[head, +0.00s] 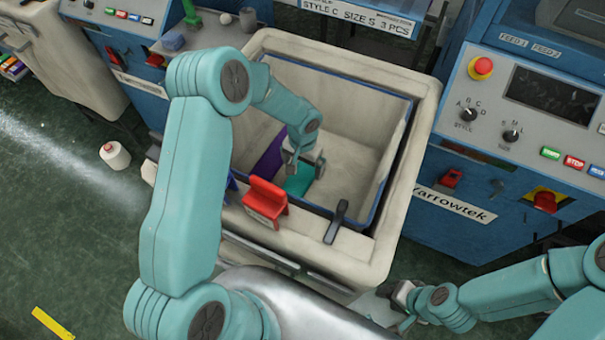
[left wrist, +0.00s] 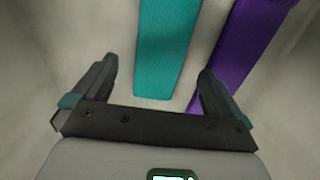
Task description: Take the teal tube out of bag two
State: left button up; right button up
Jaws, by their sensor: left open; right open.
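The teal tube (head: 298,182) lies on the floor of the pale cloth bag (head: 428,110) in the head view. It also shows in the left wrist view (left wrist: 166,50), flat, with its near end just beyond my jaws. A purple tube (head: 268,155) lies beside it, to its left in the head view and to its right in the left wrist view (left wrist: 240,50). My left gripper (head: 306,166) is inside the bag, open and empty, above the teal tube. My right gripper (head: 392,302) is open, low outside the bag's front right corner.
A red clip (head: 266,200) and a dark clip (head: 337,222) sit on the bag's front rim. Blue machines stand on both sides; the right one has a control panel (head: 545,90). A yarn cone (head: 115,155) stands on the green floor at left. The bag walls surround my left gripper.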

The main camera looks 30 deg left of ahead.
aim_at(303, 174)
pick_arm(q)
notch_tip(303, 174, down, 5)
jog(key=shift+w+f+p, duration=0.1)
jog(key=shift+p, duration=0.6)
jog(key=c, duration=1)
jog(key=shift+c, duration=0.2)
